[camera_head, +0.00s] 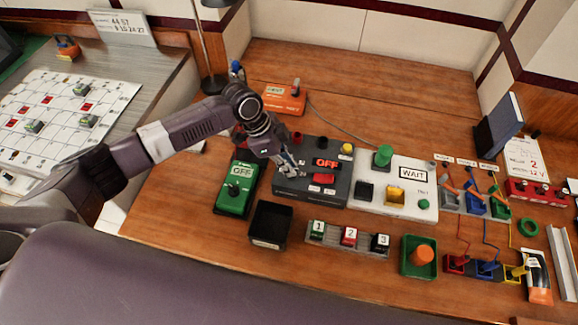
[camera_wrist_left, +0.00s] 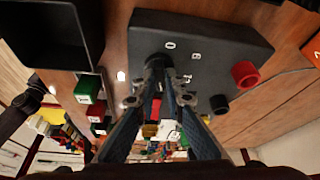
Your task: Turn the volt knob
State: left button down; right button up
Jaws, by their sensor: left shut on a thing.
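The dark grey box (camera_head: 335,160) stands mid-table with an OFF display, a red switch, a yellow button and a black terminal. In the left wrist view the box (camera_wrist_left: 215,42) fills the upper right, with the digits 0 and 6 and a third, partly hidden mark around the black volt knob (camera_wrist_left: 158,62). My left gripper (camera_head: 288,168) reaches down to the left part of the box. In the left wrist view its fingers (camera_wrist_left: 161,85) are shut on the volt knob, which they partly hide. My right gripper does not show.
A green OFF box (camera_head: 237,187) stands left of the dark box, and a black open bin (camera_head: 270,222) in front. A white WAIT panel (camera_head: 400,203) adjoins on the right. Numbered blocks (camera_head: 348,237) sit in front.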

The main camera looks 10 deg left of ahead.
pick_arm(q)
jog(key=shift+m, duration=0.4)
jog(key=c, duration=2)
grip_release()
jog(key=shift+o, duration=0.2)
jog(key=v, duration=1.2)
jog(key=shift+w, duration=0.15)
